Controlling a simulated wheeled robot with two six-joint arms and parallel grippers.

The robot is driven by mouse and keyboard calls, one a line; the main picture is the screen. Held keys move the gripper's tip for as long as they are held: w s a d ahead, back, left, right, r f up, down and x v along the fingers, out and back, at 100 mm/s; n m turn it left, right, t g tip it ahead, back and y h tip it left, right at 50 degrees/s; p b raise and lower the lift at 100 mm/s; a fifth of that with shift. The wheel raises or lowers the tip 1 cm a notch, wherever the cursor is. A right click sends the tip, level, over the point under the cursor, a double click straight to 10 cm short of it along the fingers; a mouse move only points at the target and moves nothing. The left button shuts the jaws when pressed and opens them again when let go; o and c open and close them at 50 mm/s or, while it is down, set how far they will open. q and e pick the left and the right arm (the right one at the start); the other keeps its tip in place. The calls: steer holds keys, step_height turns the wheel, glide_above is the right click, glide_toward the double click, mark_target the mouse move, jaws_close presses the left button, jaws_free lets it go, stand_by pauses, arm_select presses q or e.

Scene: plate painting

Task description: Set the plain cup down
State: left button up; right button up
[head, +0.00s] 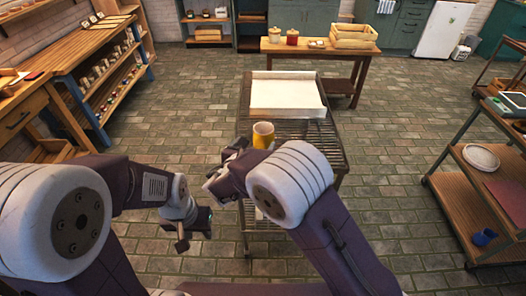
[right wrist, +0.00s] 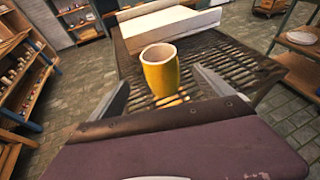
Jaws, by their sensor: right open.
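The plain yellow cup (head: 263,135) has a pale inside and stands upright on a dark slatted cart top (head: 322,150). It also shows in the right wrist view (right wrist: 161,76), between the lines of my right gripper's fingers, with a gap on each side. My right gripper (head: 232,160) is open and empty at the cup's near side; its spread fingers also show in the wrist view (right wrist: 162,84). My left gripper (head: 195,238) hangs left of the cart, away from the cup, and its jaw opening is unclear.
A white open tray (head: 287,112) lies on the cart behind the cup. A wooden table (head: 335,55) with jars and crates stands beyond. A shelved cart (head: 455,185) at right holds a pale plate (head: 481,157) and a blue cup (head: 484,238). Floor is clear between.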

steer(key=s+d+f+m+g+h, duration=0.1)
steer(key=s+d+f+m+g, duration=0.15)
steer(key=s+d+m, duration=0.4)
steer(key=s+d+f+m+g+h, duration=0.15)
steer(key=d+m+g, duration=0.25)
steer(key=d, duration=0.5)
steer(key=s+d+f+m+g+y, duration=0.2)
steer(key=s+m+y, duration=0.1)
steer(key=s+m, duration=0.5)
steer(key=s+d+f+m+g+y, duration=0.2)
steer(key=s+m, duration=0.7)
steer(key=m, duration=0.6)
steer(key=shift+s+d+g+y, duration=0.2)
steer(key=shift+d+g+y, duration=0.55)
steer(key=shift+g, duration=0.1)
